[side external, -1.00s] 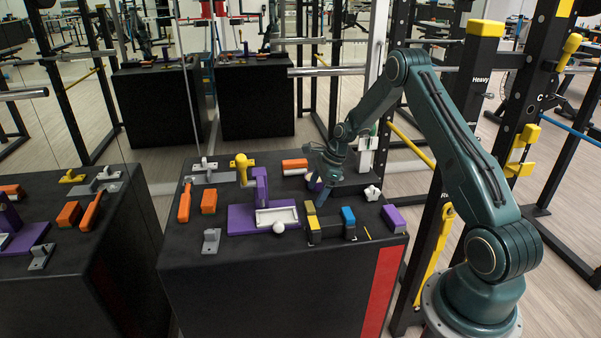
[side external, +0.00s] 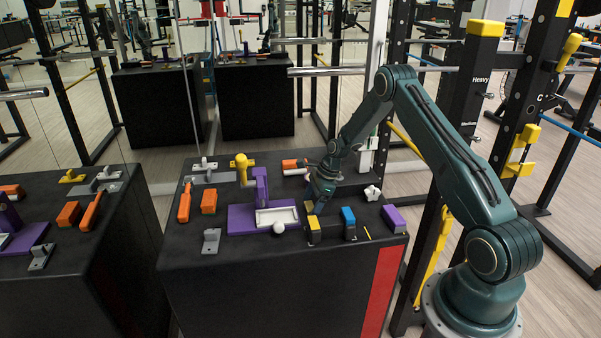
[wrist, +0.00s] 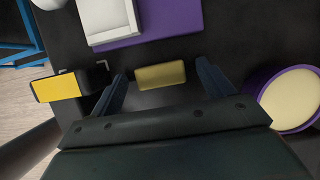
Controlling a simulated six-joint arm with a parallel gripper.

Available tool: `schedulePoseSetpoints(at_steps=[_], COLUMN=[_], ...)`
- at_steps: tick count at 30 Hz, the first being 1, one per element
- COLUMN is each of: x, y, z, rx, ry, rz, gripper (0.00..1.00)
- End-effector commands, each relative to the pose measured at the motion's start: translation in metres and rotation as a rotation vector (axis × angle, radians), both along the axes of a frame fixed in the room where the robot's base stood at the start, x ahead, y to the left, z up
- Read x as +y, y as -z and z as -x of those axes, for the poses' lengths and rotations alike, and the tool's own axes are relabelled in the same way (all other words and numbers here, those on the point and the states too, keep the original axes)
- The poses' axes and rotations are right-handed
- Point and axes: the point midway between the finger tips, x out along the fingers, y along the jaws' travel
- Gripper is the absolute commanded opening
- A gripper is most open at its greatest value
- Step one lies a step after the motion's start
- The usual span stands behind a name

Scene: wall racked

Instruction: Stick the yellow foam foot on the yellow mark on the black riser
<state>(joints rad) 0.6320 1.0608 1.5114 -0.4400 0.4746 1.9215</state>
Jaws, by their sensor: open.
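My gripper (side external: 318,208) is open above the black worktop. In the wrist view its two dark fingers stand apart, one on each side of a dull yellow block (wrist: 160,75) that looks like the foam foot. Gaps show between the block and both fingers. A black block with a bright yellow face (wrist: 58,87), which looks like the riser with its mark, is left of the fingers in the wrist view. In the side view this block (side external: 314,229) stands just in front of my gripper.
A purple base with a white tray (side external: 277,216) and a white ball (side external: 278,228) lies left of my gripper. A blue-topped block (side external: 348,216) stands close on the right. A purple round holder with a yellow disc (wrist: 290,100) is right in the wrist view.

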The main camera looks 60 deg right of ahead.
Motion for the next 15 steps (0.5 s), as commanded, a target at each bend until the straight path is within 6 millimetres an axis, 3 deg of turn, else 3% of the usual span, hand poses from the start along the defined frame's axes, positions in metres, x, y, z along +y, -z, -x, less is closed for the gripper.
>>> schedulePoseSetpoints(at_steps=[8,15], x=[0.0,0.0], y=[-0.0003,-0.0004], z=[0.0002,0.0002], rx=[0.0,0.0], ry=[0.0,0.0], rz=[0.0,0.0], gripper=[0.78,0.32])
